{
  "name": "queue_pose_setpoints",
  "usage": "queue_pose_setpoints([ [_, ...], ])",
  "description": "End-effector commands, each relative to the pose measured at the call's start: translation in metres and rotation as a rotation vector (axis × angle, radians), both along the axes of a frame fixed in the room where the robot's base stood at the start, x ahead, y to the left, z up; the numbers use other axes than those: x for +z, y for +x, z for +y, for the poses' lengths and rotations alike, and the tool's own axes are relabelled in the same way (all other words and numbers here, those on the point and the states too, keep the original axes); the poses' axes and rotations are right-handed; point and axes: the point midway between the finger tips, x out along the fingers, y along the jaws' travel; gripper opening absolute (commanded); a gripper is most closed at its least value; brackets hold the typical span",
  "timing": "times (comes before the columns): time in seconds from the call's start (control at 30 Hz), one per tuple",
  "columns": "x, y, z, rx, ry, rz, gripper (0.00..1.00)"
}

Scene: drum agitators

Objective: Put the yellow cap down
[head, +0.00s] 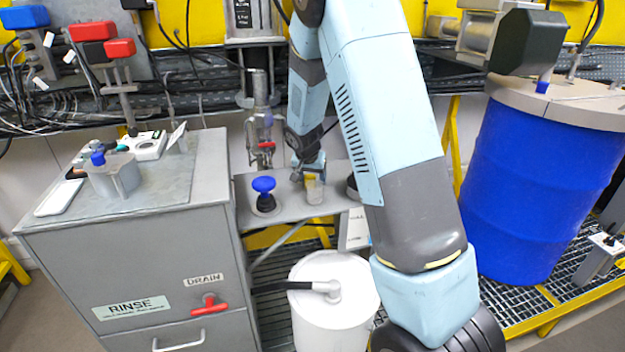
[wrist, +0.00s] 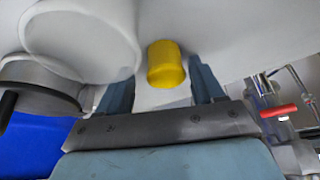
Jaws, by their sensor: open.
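The yellow cap (wrist: 166,64) shows between the two fingers of my gripper (wrist: 161,78) in the wrist view. The fingers stand apart, with a visible gap on each side of the cap. In the head view my gripper (head: 309,171) is low over the small grey shelf, and the cap (head: 310,179) is a small yellow patch at its fingers. A small clear container (head: 315,192) is right beside or below it. The arm and fingers partly hide this spot, so I cannot tell what the cap rests on.
A blue-knobbed stopper (head: 264,186) stands on the grey shelf (head: 285,213), left of my gripper. A tap with a red handle (head: 266,145) hangs behind. The rinse cabinet (head: 140,265) is at left, a white drum (head: 325,305) below, and a blue drum (head: 535,190) at right.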

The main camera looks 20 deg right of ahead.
Motion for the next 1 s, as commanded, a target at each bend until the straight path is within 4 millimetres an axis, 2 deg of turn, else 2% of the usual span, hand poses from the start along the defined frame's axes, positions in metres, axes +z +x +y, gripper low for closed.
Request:
queue_pose_setpoints([
  [0.5, 0.083, -0.029, 0.021, 0.008, 0.005, -0.012, 0.67],
  [0.87, 0.112, -0.041, 0.026, 0.009, 0.006, -0.011, 0.67],
  [1.0, 0.132, -0.058, 0.02, 0.027, 0.02, -0.013, 0.67],
])
